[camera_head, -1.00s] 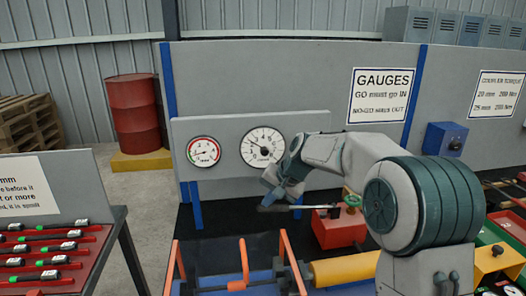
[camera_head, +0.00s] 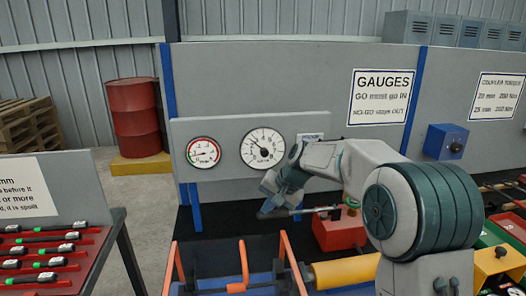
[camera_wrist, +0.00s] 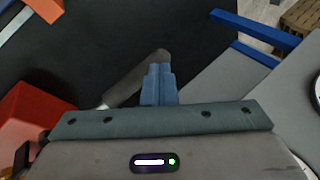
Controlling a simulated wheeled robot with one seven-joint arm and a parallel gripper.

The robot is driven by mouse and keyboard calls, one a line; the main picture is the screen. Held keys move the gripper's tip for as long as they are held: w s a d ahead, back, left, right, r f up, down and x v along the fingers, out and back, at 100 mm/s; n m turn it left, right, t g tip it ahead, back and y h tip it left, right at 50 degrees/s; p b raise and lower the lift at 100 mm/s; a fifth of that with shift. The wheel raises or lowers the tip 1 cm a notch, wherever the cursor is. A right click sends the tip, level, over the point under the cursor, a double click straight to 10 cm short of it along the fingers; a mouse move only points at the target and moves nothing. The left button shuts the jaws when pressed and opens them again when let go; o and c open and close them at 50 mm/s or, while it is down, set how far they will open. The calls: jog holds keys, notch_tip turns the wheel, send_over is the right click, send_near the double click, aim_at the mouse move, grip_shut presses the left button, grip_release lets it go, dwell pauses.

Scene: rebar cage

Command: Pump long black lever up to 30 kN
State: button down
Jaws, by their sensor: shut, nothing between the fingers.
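The long lever has a silver rod (camera_head: 308,211) that reaches left from a red pump body (camera_head: 337,233). In the wrist view its dark grip (camera_wrist: 131,81) lies slantwise beside and behind the blue fingertips. My gripper (camera_wrist: 158,72) is shut, with nothing between the fingers, and is over the lever's outer end. In the head view my gripper (camera_head: 268,204) hides part of the grip. I cannot tell whether it touches the lever. A large white dial (camera_head: 262,148) and a smaller dial with a red rim (camera_head: 203,152) stand behind on a grey panel; their readings are too small to be sure of.
A green valve wheel (camera_head: 351,203) sits by the pump. A yellow cylinder (camera_head: 345,271) and orange frame bars (camera_head: 243,265) are in front. A blue box (camera_head: 446,139) hangs at the right. A red tool tray (camera_head: 45,262) stands at left.

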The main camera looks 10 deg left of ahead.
notch_tip(320, 180, up, 9)
jog(key=d+p, duration=0.2)
jog(key=p, duration=0.5)
jog(key=shift+w+d+r, duration=0.2)
jog(key=shift+w+d, duration=0.1)
jog(key=shift+w, duration=0.1)
dwell(0.8)
jog(key=shift+s+a+f+b, duration=0.1)
jog(key=shift+a+f+b, duration=0.2)
jog(key=shift+f+b, duration=0.3)
jog(key=shift+f, duration=0.2)
jog(key=shift+s+a+f+b, duration=0.1)
jog(key=shift+a+f+b, duration=0.2)
jog(key=shift+f, duration=0.2)
